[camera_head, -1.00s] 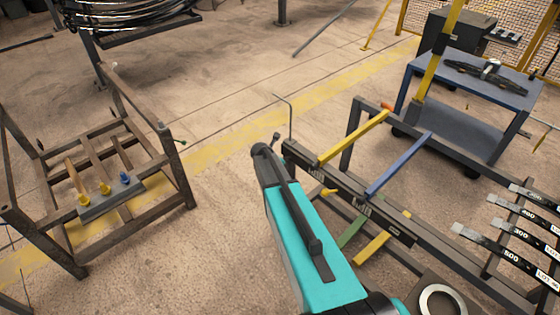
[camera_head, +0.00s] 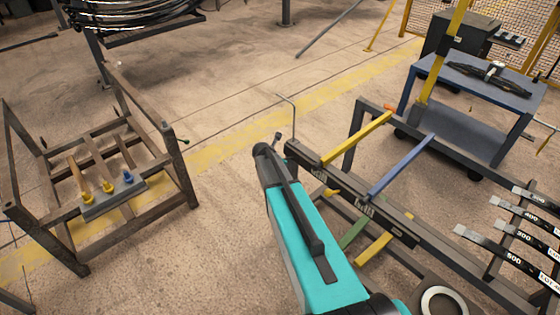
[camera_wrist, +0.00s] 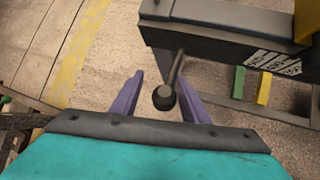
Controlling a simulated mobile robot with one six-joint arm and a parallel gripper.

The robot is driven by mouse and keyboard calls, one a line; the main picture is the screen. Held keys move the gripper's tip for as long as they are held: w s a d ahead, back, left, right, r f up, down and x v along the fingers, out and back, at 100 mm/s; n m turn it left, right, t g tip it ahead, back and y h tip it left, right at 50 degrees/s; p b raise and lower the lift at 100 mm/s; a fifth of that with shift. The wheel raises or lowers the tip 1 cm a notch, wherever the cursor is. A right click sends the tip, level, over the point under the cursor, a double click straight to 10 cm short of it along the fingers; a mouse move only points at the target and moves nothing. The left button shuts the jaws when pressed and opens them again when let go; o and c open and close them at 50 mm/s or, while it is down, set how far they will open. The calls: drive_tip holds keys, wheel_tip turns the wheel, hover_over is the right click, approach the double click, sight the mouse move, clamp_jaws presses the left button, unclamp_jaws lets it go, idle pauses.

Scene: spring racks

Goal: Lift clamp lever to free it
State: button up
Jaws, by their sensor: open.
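The clamp lever (camera_wrist: 175,70) is a dark rod with a round black ball knob (camera_wrist: 164,97) at its near end. In the wrist view it reaches from the end of a dark rack beam (camera_wrist: 225,22) toward me. My gripper (camera_wrist: 161,77) is open, with its two purple fingers on either side of the lever and knob. In the head view, my teal arm hides the fingers. A small dark knob (camera_head: 277,136) shows just past the arm's end, beside the beam.
The rack on the right carries a yellow bar (camera_head: 357,138) and a blue bar (camera_head: 400,166). A thin bent rod (camera_head: 293,112) rises near the beam's end. A brown metal frame (camera_head: 180,165) stands left, and a blue cart (camera_head: 490,85) back right. Floor between is clear.

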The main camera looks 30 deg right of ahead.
drive_tip(key=b+v, duration=0.3)
drive_tip(key=v, duration=1)
drive_tip(key=shift+a+r, duration=0.15)
drive_tip(key=shift+r, duration=0.1)
drive_tip(key=shift+c, duration=0.3)
